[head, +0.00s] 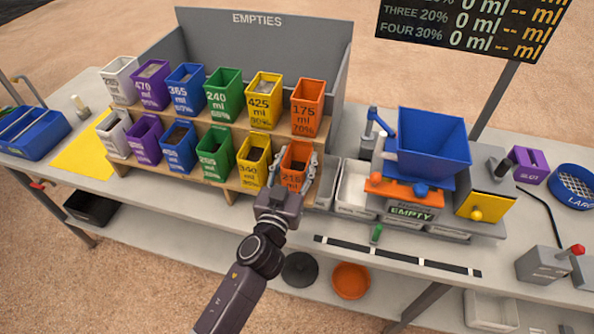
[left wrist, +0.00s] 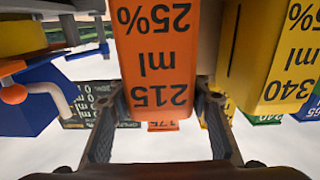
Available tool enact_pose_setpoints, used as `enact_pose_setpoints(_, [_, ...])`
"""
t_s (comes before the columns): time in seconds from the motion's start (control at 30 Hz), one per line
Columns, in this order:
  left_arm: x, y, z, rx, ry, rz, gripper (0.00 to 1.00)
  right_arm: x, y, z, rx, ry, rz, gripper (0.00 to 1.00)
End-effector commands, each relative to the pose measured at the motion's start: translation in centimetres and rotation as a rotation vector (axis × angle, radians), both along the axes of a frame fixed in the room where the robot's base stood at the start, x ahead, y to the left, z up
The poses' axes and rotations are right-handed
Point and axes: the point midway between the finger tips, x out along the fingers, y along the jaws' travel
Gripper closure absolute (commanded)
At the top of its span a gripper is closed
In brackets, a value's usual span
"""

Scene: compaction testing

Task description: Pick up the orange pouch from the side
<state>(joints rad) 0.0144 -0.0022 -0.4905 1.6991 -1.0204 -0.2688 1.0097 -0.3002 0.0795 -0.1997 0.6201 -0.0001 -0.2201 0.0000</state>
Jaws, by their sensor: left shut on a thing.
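An orange pouch (head: 295,172) marked 215 ml sits at the right end of the lower row of the stepped wooden rack. My left gripper (head: 298,166) is shut on it, with one finger on each side. In the left wrist view the pouch (left wrist: 155,60) fills the middle, upside down, its "215 ml 25%" label facing the camera between the fingers (left wrist: 158,100). Its base is partly hidden behind my gripper in the head view. A second orange pouch (head: 307,103), marked 175 ml, stands in the upper row behind it.
A yellow 340 ml pouch (head: 254,160) stands close on the left. A grey tray (head: 328,184) is close on the right, beside a machine with a blue hopper (head: 430,143). A grey panel marked EMPTIES (head: 260,50) rises behind the rack.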

Motion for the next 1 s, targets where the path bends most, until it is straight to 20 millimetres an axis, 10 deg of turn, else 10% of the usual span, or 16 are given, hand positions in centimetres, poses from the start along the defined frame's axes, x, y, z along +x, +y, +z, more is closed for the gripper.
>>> enact_pose_setpoints(0.53, [0.0, 0.1, 1.1, 0.001, -0.004, 0.001, 0.86, 0.0, -0.2, 0.4, -0.002, 0.0, 0.001, 0.71])
enact_pose_setpoints(1.0, [0.0, 0.0, 9.5, -0.002, -0.008, -0.002, 0.86, 0.0, -0.2, 1.9, -0.002, 0.0, 0.001, 0.71])
